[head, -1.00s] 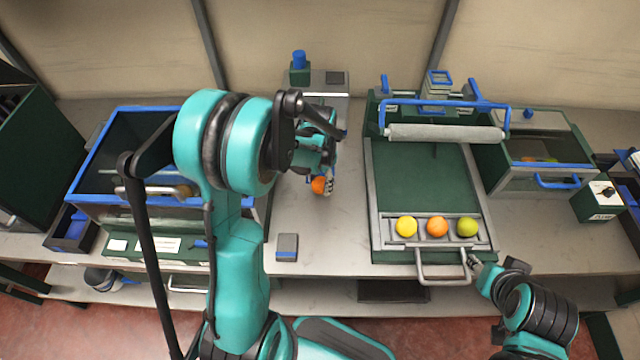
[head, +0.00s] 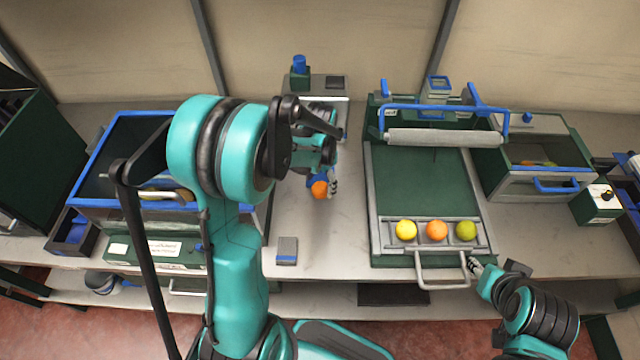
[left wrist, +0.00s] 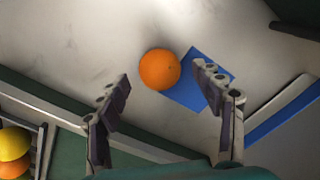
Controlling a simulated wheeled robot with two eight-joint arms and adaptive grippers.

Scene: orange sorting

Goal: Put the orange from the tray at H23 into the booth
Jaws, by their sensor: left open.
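A single orange (head: 319,188) sits by my left gripper (head: 325,182) in mid-counter. In the left wrist view the orange (left wrist: 160,69) lies beside a flat blue patch (left wrist: 198,82), in line with the gap between the parted fingers of my left gripper (left wrist: 165,88). The fingers do not close on it. A tray (head: 472,218) at the front of the green station holds a yellow fruit (head: 406,230), another orange (head: 436,230) and a green fruit (head: 466,231). My right gripper (head: 474,266) is beside the tray's handle; its jaws are too small to judge. I cannot read an H23 label or tell which box is the booth.
A blue-rimmed glass-topped box (head: 92,150) stands left, partly behind my left arm. A grey roller (head: 445,138) spans the green station. A bin with a blue handle (head: 556,184) stands right. A small grey block (head: 287,250) lies near the front edge.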

